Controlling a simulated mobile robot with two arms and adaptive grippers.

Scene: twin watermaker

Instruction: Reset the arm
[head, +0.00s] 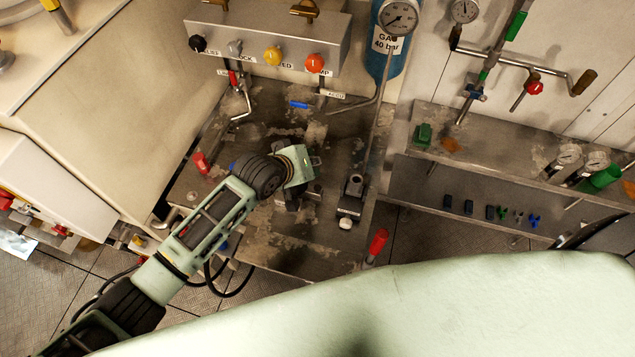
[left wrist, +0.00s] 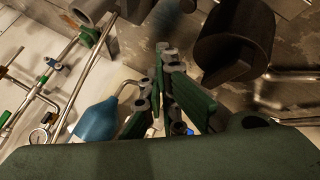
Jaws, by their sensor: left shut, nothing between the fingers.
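My left arm reaches in from the lower left of the head view, its wrist bent over the worn metal bench (head: 290,258). The dark left gripper (head: 297,197) is beyond the wrist, partly hidden by it, above the bench. In the left wrist view the green and grey fingers (left wrist: 168,85) are close together, with nothing visible held between them. My right gripper is in neither view.
A control box (head: 265,40) with coloured knobs stands behind the bench. A blue gas cylinder (head: 388,48) with a gauge is at the back. A lever fitting (head: 352,195) stands close right of the gripper. A metal shelf (head: 490,150) with gauges is at right.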

